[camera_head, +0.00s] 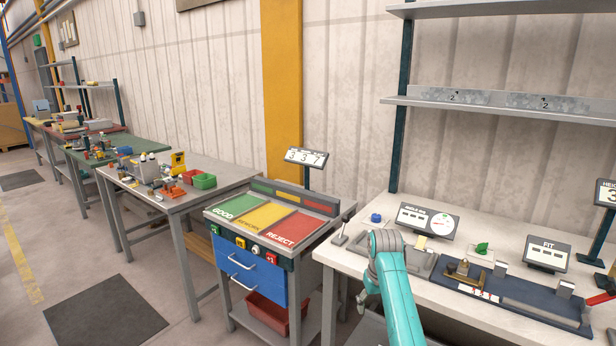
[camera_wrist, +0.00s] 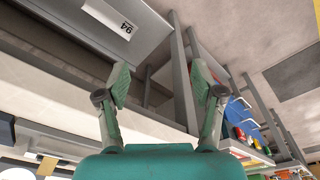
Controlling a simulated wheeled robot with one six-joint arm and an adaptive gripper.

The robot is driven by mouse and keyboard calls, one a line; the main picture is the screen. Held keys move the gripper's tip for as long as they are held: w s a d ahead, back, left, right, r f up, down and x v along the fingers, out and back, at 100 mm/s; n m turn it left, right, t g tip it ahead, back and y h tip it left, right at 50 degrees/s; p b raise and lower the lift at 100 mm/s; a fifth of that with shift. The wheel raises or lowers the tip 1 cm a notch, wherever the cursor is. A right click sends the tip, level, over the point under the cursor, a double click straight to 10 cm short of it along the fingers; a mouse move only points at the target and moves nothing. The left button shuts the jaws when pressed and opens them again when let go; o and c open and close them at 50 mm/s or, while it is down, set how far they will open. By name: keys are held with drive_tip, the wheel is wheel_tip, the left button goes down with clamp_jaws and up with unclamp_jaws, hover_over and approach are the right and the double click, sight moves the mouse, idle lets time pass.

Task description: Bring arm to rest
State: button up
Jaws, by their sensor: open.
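My teal arm (camera_head: 392,285) rises from the bottom of the head view, in front of the white workbench (camera_head: 345,256). In the wrist view my gripper (camera_wrist: 160,85) shows two green-grey fingers spread wide apart. It is open, with nothing between the fingers. Behind the fingers are a grey bench leg and the edge of a bench, seen tilted.
A sorting cart (camera_head: 268,238) with green, yellow and red panels stands left of the workbench. On the bench are a dial display (camera_head: 426,221), a FIT display (camera_head: 547,254) and a dark fixture plate (camera_head: 510,300). The floor on the left has free room around a dark mat (camera_head: 105,312).

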drive_tip(key=s+f+t, duration=0.2)
drive_tip(key=s+f, duration=0.4)
drive_tip(key=f, duration=0.5)
drive_tip(key=s+f+t, duration=0.1)
drive_tip(key=s+f, duration=0.4)
drive_tip(key=f, duration=0.5)
drive_tip(key=s+f+t, duration=0.2)
drive_tip(key=s+f, duration=0.2)
drive_tip(key=s, duration=0.6)
drive_tip(key=s+f+t, duration=0.2)
drive_tip(key=s+f, duration=0.3)
drive_tip(key=s, duration=0.6)
drive_tip(key=s+r+t, duration=0.1)
drive_tip(key=s+r, duration=0.2)
drive_tip(key=s, duration=0.4)
drive_tip(key=s+r+m+t, duration=0.1)
drive_tip(key=s+r, duration=0.2)
drive_tip(key=s, duration=0.4)
drive_tip(key=s+r+t, duration=0.1)
drive_tip(key=s+r, duration=0.2)
drive_tip(key=s, duration=0.4)
drive_tip(key=s+r+t, duration=0.1)
drive_tip(key=s+r, duration=0.5)
drive_tip(key=r, duration=0.4)
drive_tip(key=s+r+t, duration=0.2)
drive_tip(key=s+r, duration=0.4)
drive_tip(key=r, duration=0.4)
drive_tip(key=shift+s+r+m, duration=0.3)
drive_tip(key=shift+s+r, duration=0.05)
drive_tip(key=shift+s, duration=0.05)
